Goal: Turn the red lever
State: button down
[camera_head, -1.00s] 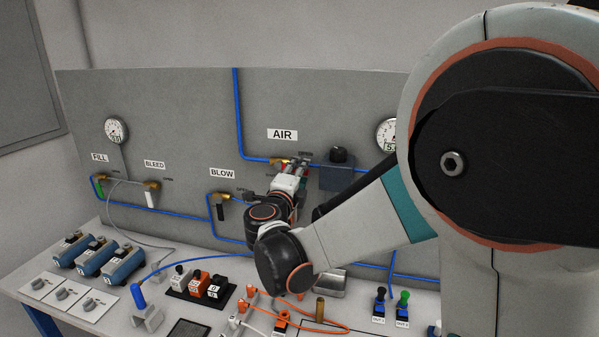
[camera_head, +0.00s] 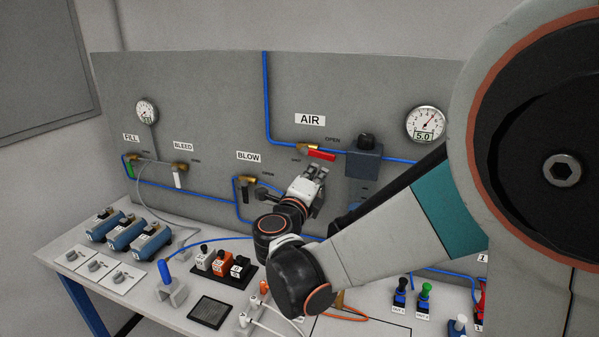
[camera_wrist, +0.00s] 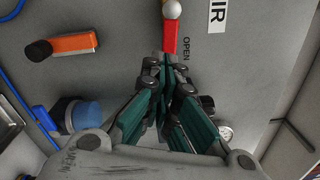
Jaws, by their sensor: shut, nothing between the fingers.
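The red lever (camera_head: 321,154) is on the brass valve (camera_head: 304,147) under the AIR sign (camera_head: 310,120). It lies nearly along the blue pipe, its free end pointing right, below the word OPEN. In the wrist view the red lever (camera_wrist: 170,36) shows at the top, just beyond my fingertips. My gripper (camera_head: 317,172) is below and in front of the lever in the head view, apart from it. In the wrist view my gripper (camera_wrist: 165,65) has its green-padded fingers together, with nothing held.
A dark blue box with a black knob (camera_head: 366,141) is right of the lever. The round gauge (camera_head: 427,124) reads 5.0. The BLOW valve (camera_head: 247,182) is to the left. The bench below holds several switches, blue units and cables.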

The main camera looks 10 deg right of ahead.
aim_at(318, 154)
jog(key=s+a+f+m+t+h+b, duration=0.25)
jog(key=f+m, duration=0.65)
jog(key=m, duration=0.7)
jog(key=w+d+r+b, duration=0.1)
jog(key=w+d+r, duration=0.4)
jog(key=w+r, duration=0.1)
jog(key=shift+w+d+g+y+b, duration=0.25)
jog(key=shift+w+g+y+b, duration=0.15)
jog(key=shift+w, duration=0.1)
jog(key=shift+d+r+p, duration=0.25)
jog(key=shift+r+p, duration=0.25)
jog(key=shift+r, duration=0.35)
